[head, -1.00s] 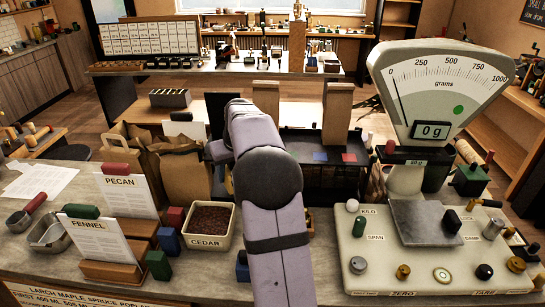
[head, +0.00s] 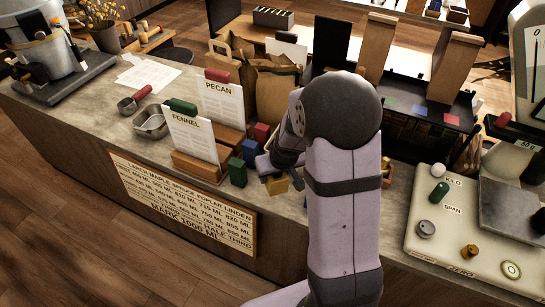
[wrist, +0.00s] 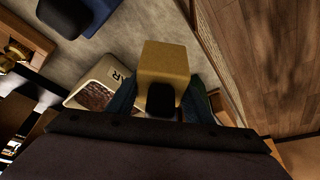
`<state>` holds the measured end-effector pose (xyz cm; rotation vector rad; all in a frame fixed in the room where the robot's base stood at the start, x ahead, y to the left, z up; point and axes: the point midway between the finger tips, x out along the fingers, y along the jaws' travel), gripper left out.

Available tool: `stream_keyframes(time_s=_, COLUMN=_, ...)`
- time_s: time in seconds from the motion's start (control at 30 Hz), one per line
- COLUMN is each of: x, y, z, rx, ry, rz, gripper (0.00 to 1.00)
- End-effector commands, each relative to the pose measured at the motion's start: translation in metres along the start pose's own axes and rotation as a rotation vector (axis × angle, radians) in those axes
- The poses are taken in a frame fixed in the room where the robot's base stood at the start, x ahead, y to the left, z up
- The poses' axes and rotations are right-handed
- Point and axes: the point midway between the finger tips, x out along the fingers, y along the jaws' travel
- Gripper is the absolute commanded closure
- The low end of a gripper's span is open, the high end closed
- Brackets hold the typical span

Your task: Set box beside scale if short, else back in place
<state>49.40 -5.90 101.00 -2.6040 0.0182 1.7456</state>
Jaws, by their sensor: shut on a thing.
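My gripper (wrist: 158,103) is shut on a yellow block (wrist: 165,58) with a black knob. Its two teal fingers stand on either side of the knob. In the head view the yellow block (head: 278,186) shows just past my forearm, low over or at the counter; I cannot tell if it touches. A cream box (wrist: 72,102) with brown contents and a label ending in R lies beside the left finger in the wrist view. My arm hides it in the head view.
A blue block (wrist: 88,12) with a dark knob stands near the cream box. Fennel (head: 197,137) and Pecan (head: 224,103) cards stand left of my gripper, with a green block (head: 237,172) close by. Metal scoops (head: 150,122) lie farther left. The counter's front edge is close.

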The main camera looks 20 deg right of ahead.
Motion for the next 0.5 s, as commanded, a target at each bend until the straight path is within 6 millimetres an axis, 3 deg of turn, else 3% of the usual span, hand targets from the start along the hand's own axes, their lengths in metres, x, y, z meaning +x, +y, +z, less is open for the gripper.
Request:
stream_keyframes(time_s=0.2, x=0.003, y=0.011, z=-0.025, rx=0.003, ry=0.007, rz=0.002, gripper=0.98)
stream_keyframes(time_s=0.5, x=0.003, y=0.016, z=-0.035, rx=-0.011, ry=0.004, rz=-0.004, gripper=0.98)
